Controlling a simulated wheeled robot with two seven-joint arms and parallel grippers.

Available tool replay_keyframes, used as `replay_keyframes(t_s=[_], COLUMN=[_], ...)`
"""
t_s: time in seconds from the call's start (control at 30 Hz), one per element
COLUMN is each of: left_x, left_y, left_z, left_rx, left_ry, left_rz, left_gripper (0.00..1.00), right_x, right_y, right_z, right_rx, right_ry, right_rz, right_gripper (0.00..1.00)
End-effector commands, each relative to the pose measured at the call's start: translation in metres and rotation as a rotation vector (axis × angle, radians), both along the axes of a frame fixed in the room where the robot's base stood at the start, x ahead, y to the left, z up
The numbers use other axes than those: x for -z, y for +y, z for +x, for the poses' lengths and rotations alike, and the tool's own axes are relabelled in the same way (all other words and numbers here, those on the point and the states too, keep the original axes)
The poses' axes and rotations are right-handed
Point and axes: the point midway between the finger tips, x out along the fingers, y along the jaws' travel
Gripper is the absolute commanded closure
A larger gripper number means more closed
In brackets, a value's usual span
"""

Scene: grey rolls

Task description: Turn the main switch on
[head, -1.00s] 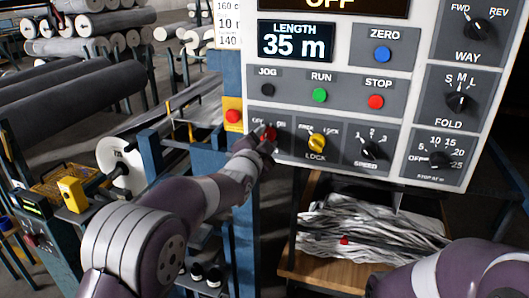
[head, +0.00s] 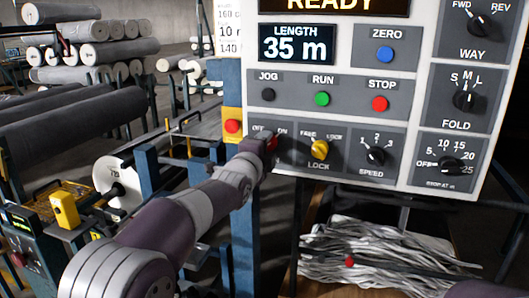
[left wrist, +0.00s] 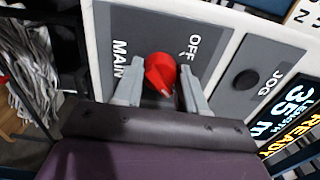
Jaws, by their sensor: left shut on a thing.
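The MAIN and OFF labels show there. The display (head: 333,5) above reads READY. My right gripper is not in view.
The LOCK knob (head: 319,150) is just right of the switch, with the speed knob (head: 376,156) beyond. JOG, RUN and STOP buttons sit above. A red button on a yellow box (head: 232,126) is close left. Grey rolls (head: 70,120) lie at left.

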Motion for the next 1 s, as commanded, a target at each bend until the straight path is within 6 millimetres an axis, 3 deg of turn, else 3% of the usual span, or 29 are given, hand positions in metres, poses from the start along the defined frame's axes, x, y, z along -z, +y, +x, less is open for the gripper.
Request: replay_keyframes(t_s=[0.5,0.53,0.6,0.87,1.0], left_x=[0.001,0.001,0.001,0.001,0.002], left_y=[-0.001,-0.001,-0.001,0.0,0.004], left_z=[0.0,0.0,0.0,0.0,-0.011], left_rx=[0.001,0.001,0.001,0.001,0.0], left_ry=[-0.005,-0.004,-0.004,-0.005,-0.006], left_rz=[0.021,0.02,0.02,0.017,0.017], left_gripper=[0.89,0.49,0.33,0.33,0.33], right_x=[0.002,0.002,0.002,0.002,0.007], right_y=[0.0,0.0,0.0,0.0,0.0], right_z=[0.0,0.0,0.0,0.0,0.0], right_rx=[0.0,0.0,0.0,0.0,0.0], right_ry=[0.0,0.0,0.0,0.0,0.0], right_rz=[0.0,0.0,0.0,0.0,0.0], right_gripper=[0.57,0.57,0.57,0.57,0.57])
